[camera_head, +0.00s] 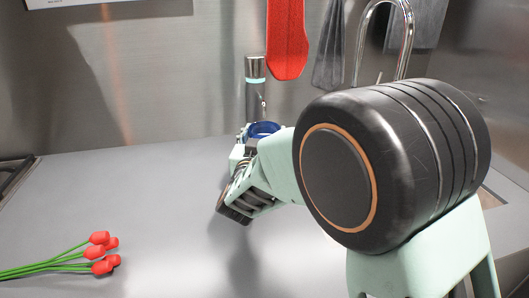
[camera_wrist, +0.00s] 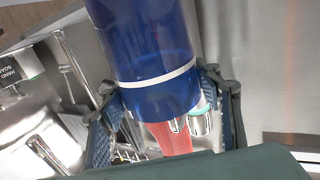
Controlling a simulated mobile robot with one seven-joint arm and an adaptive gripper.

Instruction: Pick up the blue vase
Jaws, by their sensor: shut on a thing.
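The blue vase (camera_wrist: 155,50) is glossy dark blue with a white band and fills the upper middle of the wrist view. My gripper (camera_wrist: 166,98) has one finger on each side of the vase, near its banded end, and is shut on it. In the head view only a small blue part of the vase (camera_head: 263,129) shows above my gripper (camera_head: 243,146). My wrist hides the rest, so I cannot tell whether the vase touches the counter.
A silver cylinder with a teal band (camera_head: 255,88) stands behind the vase. A red mitt (camera_head: 286,40) and grey towels (camera_head: 340,50) hang at the back. A tap (camera_head: 372,35) is behind my arm. Red tulips (camera_head: 100,255) lie front left on the grey counter (camera_head: 130,190), otherwise clear there.

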